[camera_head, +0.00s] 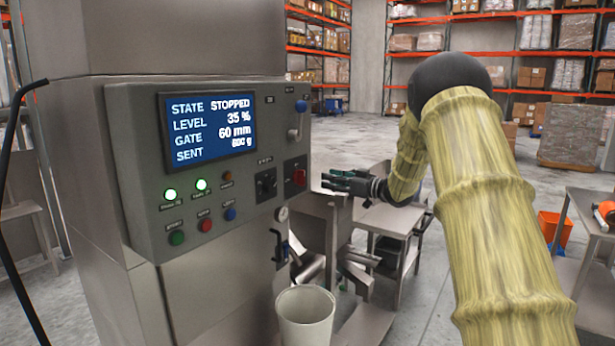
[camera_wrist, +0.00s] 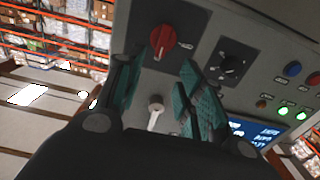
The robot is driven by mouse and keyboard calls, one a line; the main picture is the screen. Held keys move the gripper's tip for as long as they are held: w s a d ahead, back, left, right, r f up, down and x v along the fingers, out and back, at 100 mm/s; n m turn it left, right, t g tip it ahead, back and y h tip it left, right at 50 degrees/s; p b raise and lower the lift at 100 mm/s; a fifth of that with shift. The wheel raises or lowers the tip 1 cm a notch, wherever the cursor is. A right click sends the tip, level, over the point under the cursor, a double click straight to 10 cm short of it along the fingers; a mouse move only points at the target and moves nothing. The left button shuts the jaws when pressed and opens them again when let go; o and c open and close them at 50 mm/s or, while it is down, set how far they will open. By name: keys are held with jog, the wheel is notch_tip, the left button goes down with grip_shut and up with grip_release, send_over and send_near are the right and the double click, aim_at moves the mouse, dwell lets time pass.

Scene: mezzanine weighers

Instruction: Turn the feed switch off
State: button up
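Labels are too small to tell which is the feed switch. Its display (camera_head: 209,130) reads STATE STOPPED, LEVEL 35 %, GATE 60 mm. My gripper (camera_head: 345,182) is right of the panel, pointing at it. In the wrist view my gripper (camera_wrist: 160,70) is open and empty, its fingers on either side of the red switch (camera_wrist: 165,42) and the lever (camera_wrist: 155,112). The black knob (camera_wrist: 231,66) is beyond the right finger. No contact shows.
Two green lamps (camera_head: 170,194) glow on the panel above green (camera_head: 177,238), red (camera_head: 205,225) and blue (camera_head: 230,214) buttons. A pale bin (camera_head: 305,318) stands below. A metal table (camera_head: 385,218) is behind my gripper. A black cable (camera_head: 12,120) hangs at left.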

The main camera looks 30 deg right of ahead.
aim_at(304, 174)
jog(key=p+x, duration=0.3)
jog(key=x, duration=0.7)
grip_shut()
